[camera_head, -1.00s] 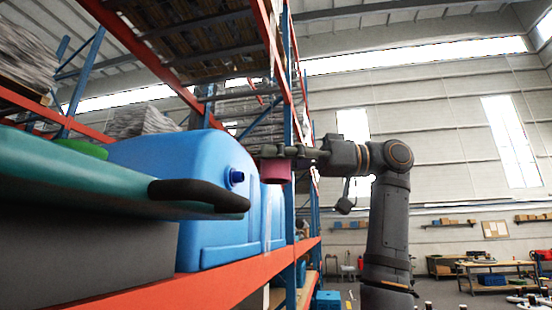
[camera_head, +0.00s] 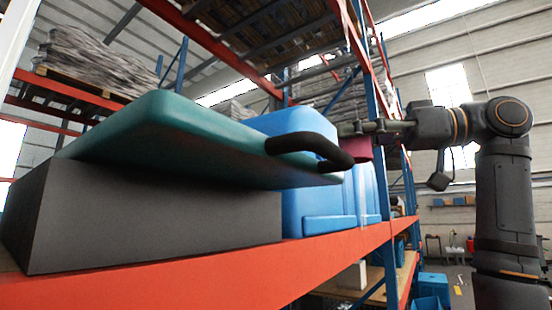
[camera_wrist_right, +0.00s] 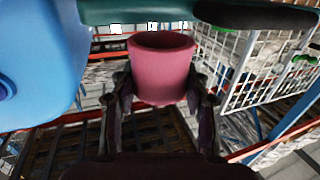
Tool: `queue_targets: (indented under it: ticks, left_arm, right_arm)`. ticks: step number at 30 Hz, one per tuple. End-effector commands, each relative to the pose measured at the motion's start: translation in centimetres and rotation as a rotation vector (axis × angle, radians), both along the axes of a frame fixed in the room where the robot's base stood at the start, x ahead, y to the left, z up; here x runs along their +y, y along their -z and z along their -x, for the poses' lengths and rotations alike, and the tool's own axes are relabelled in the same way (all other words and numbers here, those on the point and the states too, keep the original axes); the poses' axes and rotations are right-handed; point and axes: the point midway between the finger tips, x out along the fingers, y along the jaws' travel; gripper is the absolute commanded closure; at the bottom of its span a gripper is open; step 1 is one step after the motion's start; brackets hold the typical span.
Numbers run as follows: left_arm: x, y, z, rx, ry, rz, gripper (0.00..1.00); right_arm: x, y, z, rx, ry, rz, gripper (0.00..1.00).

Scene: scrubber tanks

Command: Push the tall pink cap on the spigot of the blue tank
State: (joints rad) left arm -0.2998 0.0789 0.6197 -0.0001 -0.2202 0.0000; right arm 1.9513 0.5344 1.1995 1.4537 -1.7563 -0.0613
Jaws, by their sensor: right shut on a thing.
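The pink cap (camera_head: 357,150) is held by my right gripper (camera_head: 365,128) at the right of the teal panel in the head view. In the right wrist view the cap (camera_wrist_right: 160,75) sits between both fingers of the right gripper (camera_wrist_right: 161,100), its wide open rim facing up in the picture. The blue tank (camera_head: 330,205) stands on the shelf, partly hidden behind the teal panel. Its spigot is hidden in the head view; in the right wrist view the dark blue spigot (camera_wrist_right: 5,90) shows at the left edge, apart from the cap. My left gripper is out of view.
A teal panel (camera_head: 180,125) with a black handle (camera_head: 310,147) lies on a grey block (camera_head: 150,215) in front of the tank. The orange shelf beam (camera_head: 200,285) runs below. A white wire basket (camera_wrist_right: 265,70) shows at the right of the wrist view.

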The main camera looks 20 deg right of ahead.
Motion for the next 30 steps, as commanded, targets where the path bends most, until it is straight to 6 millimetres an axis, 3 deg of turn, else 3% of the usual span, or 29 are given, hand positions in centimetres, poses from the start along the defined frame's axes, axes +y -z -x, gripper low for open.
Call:
queue_targets:
  ticks: [3, 9, 17, 23, 30]
  left_arm:
    - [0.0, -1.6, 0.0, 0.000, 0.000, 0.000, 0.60]
    - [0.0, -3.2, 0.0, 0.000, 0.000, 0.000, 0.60]
    - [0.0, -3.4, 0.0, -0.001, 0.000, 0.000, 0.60]
    - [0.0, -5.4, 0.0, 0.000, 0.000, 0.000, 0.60]
    - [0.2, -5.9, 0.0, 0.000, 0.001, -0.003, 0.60]
  right_arm:
    - [3.3, -0.5, -2.3, 0.003, -0.004, 0.002, 0.90]
    - [7.4, -0.4, -5.2, 0.000, -0.003, 0.000, 0.90]
    - [8.7, -0.2, -6.1, -0.001, 0.000, -0.001, 0.90]
    - [11.7, -0.5, -8.2, 0.002, -0.004, 0.000, 0.90]
    - [11.7, 1.0, -8.2, -0.001, 0.000, -0.001, 0.90]
